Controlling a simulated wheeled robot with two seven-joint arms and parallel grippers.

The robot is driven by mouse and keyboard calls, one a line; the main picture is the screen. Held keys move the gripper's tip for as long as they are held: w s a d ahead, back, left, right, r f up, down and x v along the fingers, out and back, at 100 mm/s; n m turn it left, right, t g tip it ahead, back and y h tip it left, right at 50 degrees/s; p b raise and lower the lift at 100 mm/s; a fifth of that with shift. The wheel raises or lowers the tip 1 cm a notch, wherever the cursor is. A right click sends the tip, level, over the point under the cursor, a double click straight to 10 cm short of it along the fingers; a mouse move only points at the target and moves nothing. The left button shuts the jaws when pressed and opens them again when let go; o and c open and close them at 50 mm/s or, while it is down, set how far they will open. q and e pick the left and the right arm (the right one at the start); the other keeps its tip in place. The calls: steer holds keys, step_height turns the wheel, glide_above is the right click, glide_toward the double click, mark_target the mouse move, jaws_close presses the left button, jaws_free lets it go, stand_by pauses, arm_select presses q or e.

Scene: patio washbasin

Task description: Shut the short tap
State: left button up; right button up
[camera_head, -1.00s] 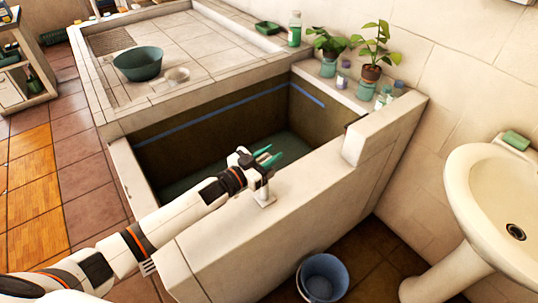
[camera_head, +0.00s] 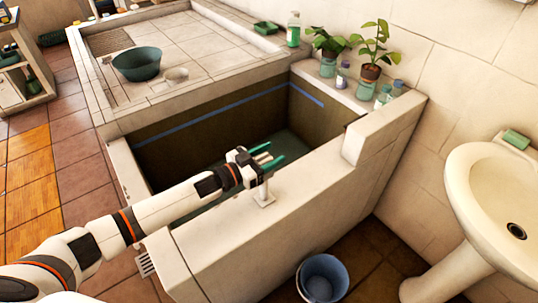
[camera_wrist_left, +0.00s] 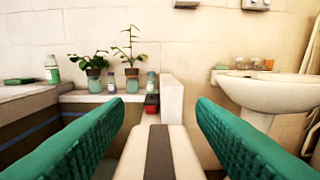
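The short tap (camera_head: 264,193) stands upright on the top of the basin's near wall, a slim pale post on a square foot. Its upper part is partly hidden by my left gripper (camera_head: 269,158). The gripper is at the tap's top, with its two green fingers apart. In the left wrist view, the open fingers (camera_wrist_left: 160,125) flank a pale bar with a dark stripe (camera_wrist_left: 158,155), which looks like the tap's lever. I see a gap between the bar and each finger, at least at the tips. My right gripper is out of view.
The deep basin (camera_head: 205,255) has a raised block at its right end. Potted plants (camera_head: 371,72) and bottles stand on the back ledge. A blue bucket (camera_head: 323,278) is on the floor in front. A white washbasin (camera_head: 470,180) stands at right. A small red thing (camera_wrist_left: 151,103) shows beyond the fingers.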

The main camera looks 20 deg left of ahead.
arm_select(q)
steer(key=b+v, duration=0.1)
steer(key=v, duration=1.1)
